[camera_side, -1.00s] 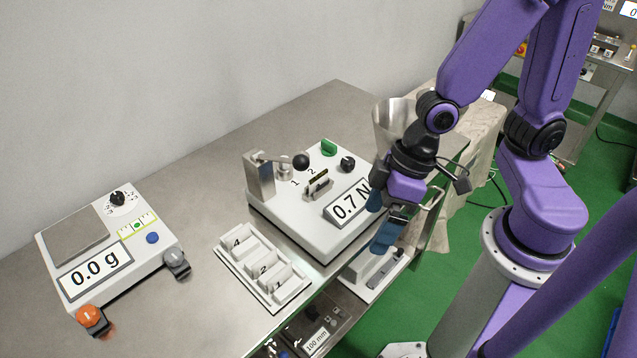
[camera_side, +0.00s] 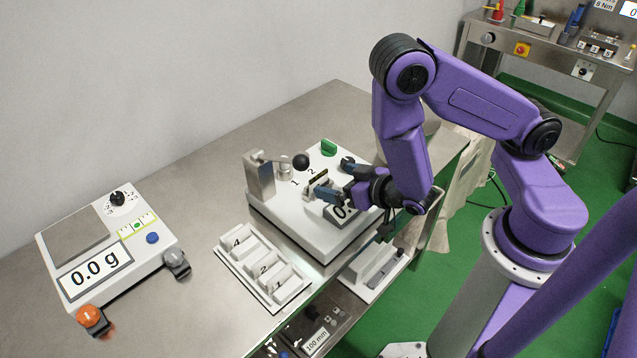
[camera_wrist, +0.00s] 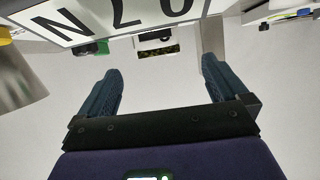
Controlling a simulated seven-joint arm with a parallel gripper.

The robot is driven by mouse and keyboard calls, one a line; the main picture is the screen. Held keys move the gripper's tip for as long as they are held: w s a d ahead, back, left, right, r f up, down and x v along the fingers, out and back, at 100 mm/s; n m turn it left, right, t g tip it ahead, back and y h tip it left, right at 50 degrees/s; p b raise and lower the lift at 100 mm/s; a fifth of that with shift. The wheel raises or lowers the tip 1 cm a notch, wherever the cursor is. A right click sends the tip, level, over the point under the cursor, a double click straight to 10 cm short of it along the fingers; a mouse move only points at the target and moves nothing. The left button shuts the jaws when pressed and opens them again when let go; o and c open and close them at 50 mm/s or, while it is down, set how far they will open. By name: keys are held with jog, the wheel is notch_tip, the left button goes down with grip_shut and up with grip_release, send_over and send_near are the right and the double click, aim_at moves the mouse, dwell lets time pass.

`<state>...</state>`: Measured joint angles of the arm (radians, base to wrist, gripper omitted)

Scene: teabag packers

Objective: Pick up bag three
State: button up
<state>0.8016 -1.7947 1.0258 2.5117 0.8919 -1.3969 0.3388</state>
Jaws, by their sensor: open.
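In the side view, a small holder (camera_side: 311,193) stands on top of the white machine (camera_side: 287,222). A thin dark item with a yellowish edge (camera_side: 319,177) stands upright in it; I cannot read a number on it, so I cannot tell if it is bag three. My gripper (camera_side: 338,183) is low over the machine, just right of this holder. In the wrist view, my gripper (camera_wrist: 160,68) is open and empty, its fingers spread, with the dark speckled item (camera_wrist: 158,50) ahead between them, apart from them.
A white tray (camera_side: 228,262) in front of the machine shows cards marked 4, 2 and 1. A scale (camera_side: 160,262) reading 0.0 g stands left.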

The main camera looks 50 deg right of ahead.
aim_at(319, 176)
jog(key=shift+w+d+f, duration=0.1)
jog(key=shift+w+f, duration=0.05)
jog(key=shift+w, duration=0.35)
jog(key=x, duration=0.6)
jog(key=shift+w+f, duration=0.1)
jog(key=shift+w, duration=0.15)
jog(key=shift+c, duration=0.3)
jog(key=c, duration=1)
